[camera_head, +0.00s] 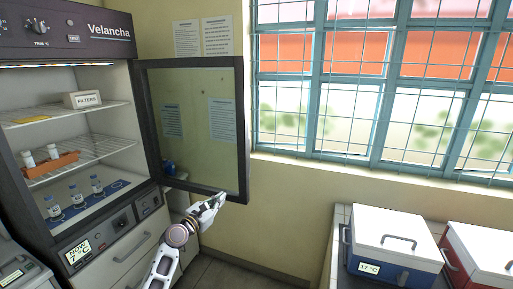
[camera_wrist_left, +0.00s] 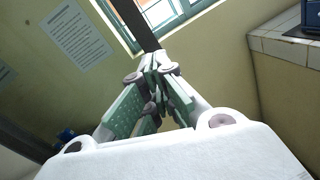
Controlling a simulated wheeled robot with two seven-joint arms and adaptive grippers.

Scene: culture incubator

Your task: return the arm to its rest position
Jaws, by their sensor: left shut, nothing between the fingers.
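My left gripper (camera_head: 215,200) is in front of the lower right corner of the incubator's open glass door (camera_head: 195,125) in the head view. In the left wrist view the fingers of my left gripper (camera_wrist_left: 155,75) are together and hold nothing. Whether the gripper touches the door cannot be told. The incubator (camera_head: 62,30) stands at the left with its door swung out to the right. My right gripper is not in view.
Inside are a filters box (camera_head: 82,99), an orange rack (camera_head: 50,165) with vials, and several vials on a blue mat (camera_head: 85,210). At the right, a blue cooler (camera_head: 388,245) and a red cooler (camera_head: 480,255) stand on a tiled counter (camera_head: 338,235). Floor shows between.

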